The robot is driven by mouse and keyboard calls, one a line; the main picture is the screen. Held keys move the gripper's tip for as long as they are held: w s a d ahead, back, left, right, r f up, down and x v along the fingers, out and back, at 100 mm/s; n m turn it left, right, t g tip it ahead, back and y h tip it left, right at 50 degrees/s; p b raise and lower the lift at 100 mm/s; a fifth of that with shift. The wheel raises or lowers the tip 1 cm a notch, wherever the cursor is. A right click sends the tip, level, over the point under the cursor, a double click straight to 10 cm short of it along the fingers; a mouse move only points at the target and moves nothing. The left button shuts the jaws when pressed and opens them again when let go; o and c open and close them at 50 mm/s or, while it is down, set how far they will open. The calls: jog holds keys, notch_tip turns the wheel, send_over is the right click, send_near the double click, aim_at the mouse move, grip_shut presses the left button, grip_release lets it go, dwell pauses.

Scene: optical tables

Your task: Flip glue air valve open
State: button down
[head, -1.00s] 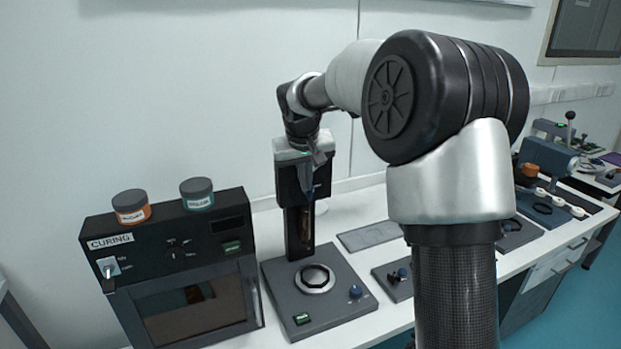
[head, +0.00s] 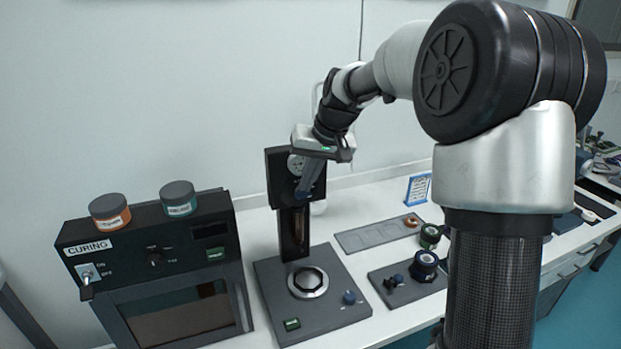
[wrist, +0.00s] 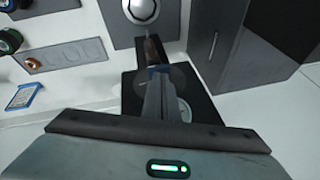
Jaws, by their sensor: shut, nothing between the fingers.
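The glue station has a dark grey base (head: 330,320) with a silver ring (head: 308,282), a black upright panel (head: 278,175) and an amber syringe (head: 299,228) below the panel. A round gauge (head: 295,164) shows on the panel; in the wrist view my fingers partly cover it (wrist: 185,108). My gripper (head: 303,197) is shut and empty, tilted downward in front of the panel's lower right. In the wrist view the fingertips (wrist: 158,72) overlap the syringe's upper end. I cannot pick out the air valve; my fingers may hide it. Contact cannot be told.
A curing oven (head: 160,270) with an orange-labelled jar (head: 110,212) and a teal-labelled jar (head: 178,199) on top stands close at left. The wall is behind.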

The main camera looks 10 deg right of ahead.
jog(key=shift+w+d+r, duration=0.1)
jog(key=shift+d+r, duration=0.15)
jog(key=shift+r+p, duration=0.5)
jog(key=shift+p, duration=0.1)
